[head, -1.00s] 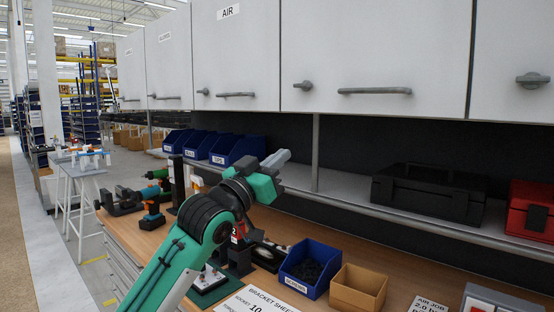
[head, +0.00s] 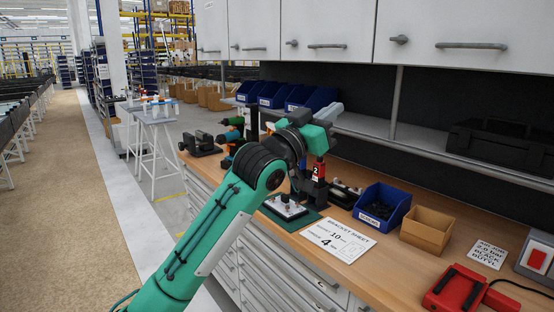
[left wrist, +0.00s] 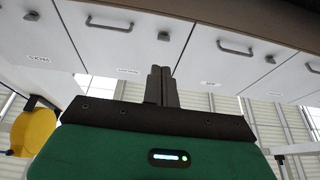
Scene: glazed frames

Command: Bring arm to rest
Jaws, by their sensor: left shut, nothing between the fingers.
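My left arm comes in from the lower left in the head view, green with black joints, bent at the elbow over the workbench (head: 390,262). Its gripper (head: 331,112) is at the arm's far end, raised above the bench near the shelf edge and pointing right. In the left wrist view the two fingers of the gripper (left wrist: 161,86) are together with nothing between them, pointing up toward the cabinet doors (left wrist: 185,45). My right gripper is not in view.
The bench holds a blue bin (head: 381,207), a cardboard box (head: 427,229), a bracket sheet (head: 338,240) and a red device (head: 455,290). Blue bins (head: 297,97) line the shelf beneath the wall cabinets (head: 330,25). The aisle floor (head: 70,200) at left is clear.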

